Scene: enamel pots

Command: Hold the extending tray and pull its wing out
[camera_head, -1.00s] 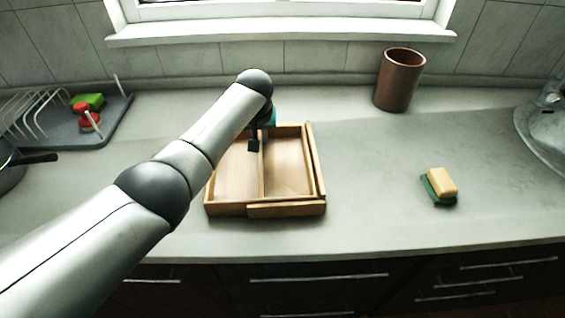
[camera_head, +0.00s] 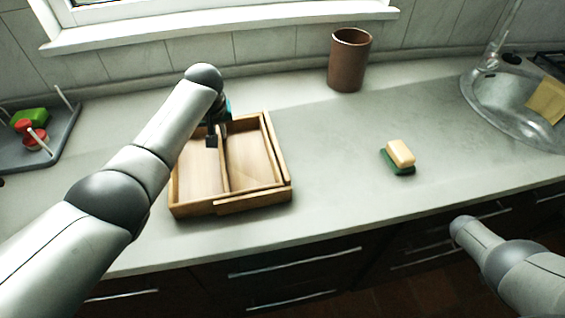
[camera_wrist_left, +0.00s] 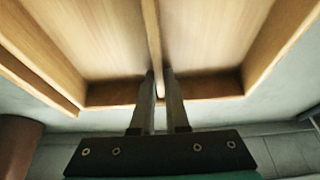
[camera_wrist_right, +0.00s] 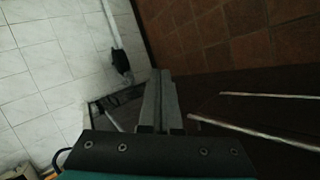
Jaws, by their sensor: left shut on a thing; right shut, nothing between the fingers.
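The extending tray (camera_head: 192,210) is a light wooden box on the counter, left of centre in the head view. A divider (camera_head: 224,165) splits it into two empty compartments. The wing (camera_head: 253,201) shows as a separate front board and side wall along its right side, close against the body. My left gripper (camera_head: 212,138) reaches down at the tray's far end. In the left wrist view its fingers (camera_wrist_left: 158,78) are shut on the divider (camera_wrist_left: 152,35). My right gripper (camera_wrist_right: 160,75) is shut and empty, away from the tray; the head view shows only part of that arm.
A green-and-yellow sponge (camera_head: 399,158) lies right of the tray, with clear counter between. A brown cup (camera_head: 349,60) stands at the back. A sink (camera_head: 515,100) is at right, a dish rack (camera_head: 45,140) at left. Drawer handles (camera_wrist_right: 255,130) show near my right gripper.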

